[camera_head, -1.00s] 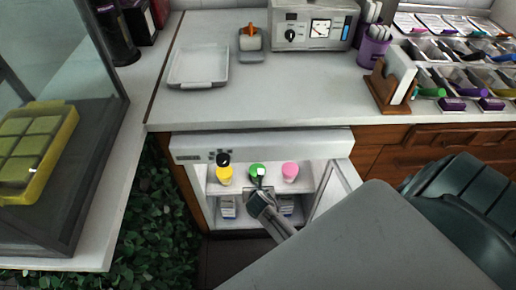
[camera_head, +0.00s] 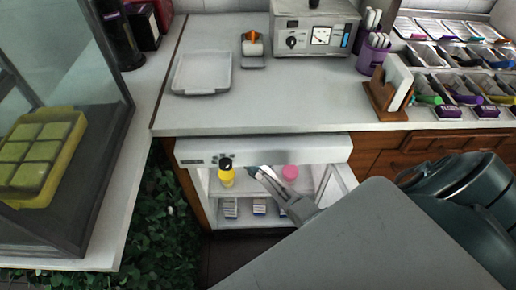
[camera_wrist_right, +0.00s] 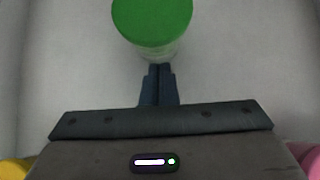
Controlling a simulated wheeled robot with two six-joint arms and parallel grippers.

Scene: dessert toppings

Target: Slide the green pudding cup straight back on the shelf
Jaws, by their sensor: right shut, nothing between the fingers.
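The green pudding cup (camera_wrist_right: 152,22) stands at the top of the right wrist view, its green lid uppermost and its clear side below. In the head view it is hidden behind my right gripper. My right gripper (camera_wrist_right: 158,68) is shut and empty, its fingertips at the near side of the cup; I cannot tell if they touch. In the head view my right gripper (camera_head: 254,172) reaches into the open fridge, over the upper shelf (camera_head: 240,190). My left gripper is not in view.
Small boxes (camera_head: 259,206) sit on the lower shelf. The fridge door (camera_head: 340,187) is open at right.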

